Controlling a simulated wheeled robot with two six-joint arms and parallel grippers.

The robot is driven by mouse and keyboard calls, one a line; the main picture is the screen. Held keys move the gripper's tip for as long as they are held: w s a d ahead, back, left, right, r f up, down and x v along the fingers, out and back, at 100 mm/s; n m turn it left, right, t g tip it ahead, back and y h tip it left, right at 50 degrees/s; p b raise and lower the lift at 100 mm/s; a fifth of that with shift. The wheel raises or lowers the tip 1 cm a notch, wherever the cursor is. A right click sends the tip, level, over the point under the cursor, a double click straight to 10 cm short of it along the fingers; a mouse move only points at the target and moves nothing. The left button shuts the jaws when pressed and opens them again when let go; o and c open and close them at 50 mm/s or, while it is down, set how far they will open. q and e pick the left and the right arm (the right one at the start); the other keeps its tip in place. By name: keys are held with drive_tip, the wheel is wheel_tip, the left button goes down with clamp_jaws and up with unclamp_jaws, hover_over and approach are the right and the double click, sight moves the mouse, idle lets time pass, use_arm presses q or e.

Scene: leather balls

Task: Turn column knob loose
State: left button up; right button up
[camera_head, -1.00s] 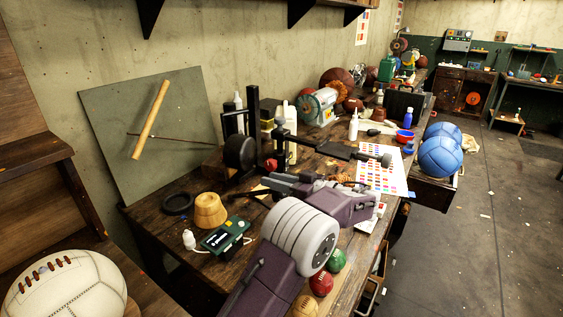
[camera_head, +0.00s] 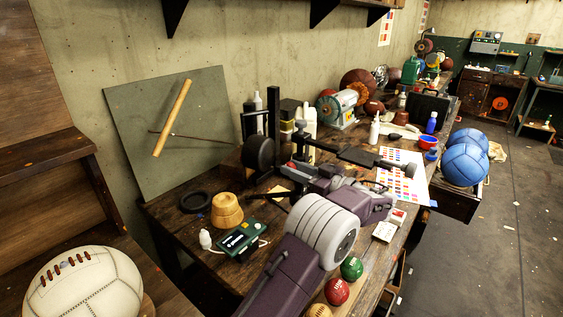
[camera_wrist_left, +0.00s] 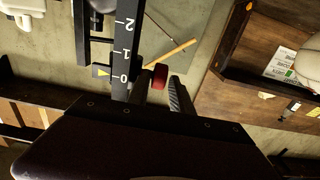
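A dark column stand (camera_head: 273,125) with a horizontal arm and a black round disc stands on the workbench. In the left wrist view the column (camera_wrist_left: 124,45) has a white scale marked 0, 1 and 2. A small red knob (camera_wrist_left: 159,76) shows beside the column's zero mark. My left gripper (camera_wrist_left: 160,82) is open, its fingers apart with the red knob in line between their tips. A narrow gap shows at the right finger; contact at the left cannot be told. In the head view my left gripper (camera_head: 284,188) is low by the column. My right gripper is not in view.
A colour chart (camera_head: 405,180) lies right of the stand.

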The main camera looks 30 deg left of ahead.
use_arm(q)
drive_tip(key=a, duration=0.4)
drive_tip(key=shift+w+a+p, duration=0.25)
drive_tip(key=shift+a+p, duration=0.1)
drive_tip(key=shift+w+f, duration=0.1)
drive_tip(key=shift+c, duration=0.6)
clamp_jaws()
drive_tip(key=shift+f+h+b, duration=0.15)
drive_tip(key=shift+h+b, duration=0.5)
drive_tip(key=shift+h, duration=0.05)
drive_tip(key=shift+o, duration=0.6)
unclamp_jaws()
